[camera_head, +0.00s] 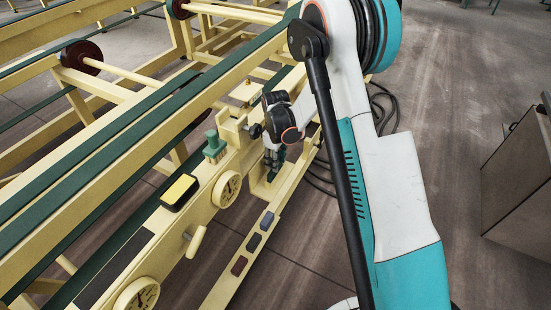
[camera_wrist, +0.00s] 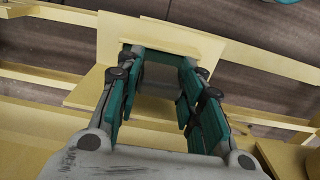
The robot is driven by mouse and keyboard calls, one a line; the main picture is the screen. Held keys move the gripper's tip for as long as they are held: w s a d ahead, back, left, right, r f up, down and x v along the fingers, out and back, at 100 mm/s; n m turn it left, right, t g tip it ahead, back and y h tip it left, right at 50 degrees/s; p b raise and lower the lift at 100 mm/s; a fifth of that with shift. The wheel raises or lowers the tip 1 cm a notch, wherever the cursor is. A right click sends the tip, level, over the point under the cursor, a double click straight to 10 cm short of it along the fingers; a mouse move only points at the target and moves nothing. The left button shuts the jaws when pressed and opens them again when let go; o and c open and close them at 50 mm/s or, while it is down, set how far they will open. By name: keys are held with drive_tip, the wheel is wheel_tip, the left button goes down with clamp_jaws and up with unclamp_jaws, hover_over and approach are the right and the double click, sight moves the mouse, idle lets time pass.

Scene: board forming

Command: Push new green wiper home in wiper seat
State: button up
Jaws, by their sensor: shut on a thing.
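My gripper (camera_head: 273,168) points down at a cream bracket (camera_head: 258,188) on the side of the conveyor frame, which seems to be the wiper seat. In the wrist view my gripper (camera_wrist: 162,58) has its two fingers apart, with green pads, and their tips reach a cream bar in front of an upright cream plate (camera_wrist: 118,36). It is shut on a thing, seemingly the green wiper. Dark green shows at the fingertips in the head view, but I cannot clearly part wiper from finger pads. How deep the wiper sits is hidden.
A green block with a knob (camera_head: 214,147) stands on the frame left of my gripper. Near it are a yellow-topped black box (camera_head: 180,191), round dials (camera_head: 227,189) and a lever (camera_head: 195,241). A lower rail (camera_head: 226,290) carries small coloured blocks.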

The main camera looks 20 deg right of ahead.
drive_tip(key=shift+f, duration=0.75)
drive_tip(key=o, duration=1.2)
wheel_tip(320, 180, up, 12)
drive_tip(key=shift+f, duration=0.1)
